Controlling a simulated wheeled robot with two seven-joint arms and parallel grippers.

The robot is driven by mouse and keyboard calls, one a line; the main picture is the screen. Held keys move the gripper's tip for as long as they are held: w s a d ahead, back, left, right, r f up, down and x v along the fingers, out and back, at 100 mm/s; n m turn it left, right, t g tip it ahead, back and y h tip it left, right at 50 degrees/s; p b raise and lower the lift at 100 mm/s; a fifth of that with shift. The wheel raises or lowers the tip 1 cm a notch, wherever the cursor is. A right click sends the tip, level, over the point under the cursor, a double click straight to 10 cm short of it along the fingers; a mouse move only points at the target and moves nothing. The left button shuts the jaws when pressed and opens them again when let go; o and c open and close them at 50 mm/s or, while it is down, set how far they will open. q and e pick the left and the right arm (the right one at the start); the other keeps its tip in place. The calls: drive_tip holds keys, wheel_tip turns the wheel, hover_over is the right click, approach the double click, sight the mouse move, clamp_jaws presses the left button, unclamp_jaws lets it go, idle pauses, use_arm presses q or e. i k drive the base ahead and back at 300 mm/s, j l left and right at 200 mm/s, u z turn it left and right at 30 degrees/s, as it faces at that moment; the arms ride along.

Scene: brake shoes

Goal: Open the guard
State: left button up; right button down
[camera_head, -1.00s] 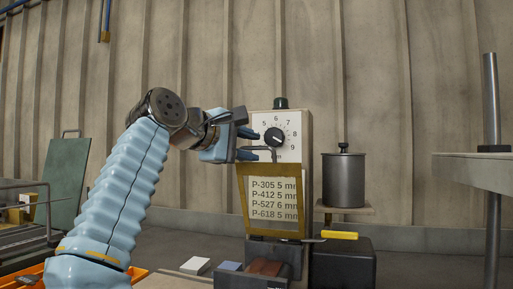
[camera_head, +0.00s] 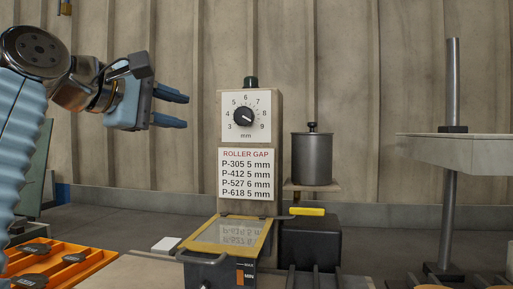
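The guard (camera_head: 193,247) is a yellow-framed clear panel. It lies tilted, close to flat, over the front of the machine, below the roller gap sign (camera_head: 246,174). The machine's upright post carries a dial (camera_head: 243,117) with a black knob above that sign. My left gripper (camera_head: 187,110) is open and empty, with two blue fingers spread apart. It is up and to the left of the dial, well apart from the guard. My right gripper is out of view.
A lever with a yellow grip (camera_head: 307,211) sticks out to the right beside the guard. A grey lidded pot (camera_head: 311,159) stands on a small shelf. An orange tray (camera_head: 92,262) with dark parts is at lower left.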

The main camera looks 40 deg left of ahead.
sight(189, 244)
drive_tip(key=k+l, duration=0.15)
drive_tip(key=k, duration=0.5)
drive_tip(key=k+l, duration=0.15)
drive_tip(key=k, duration=0.5)
drive_tip(key=k+l, duration=0.15)
drive_tip(key=k, duration=0.55)
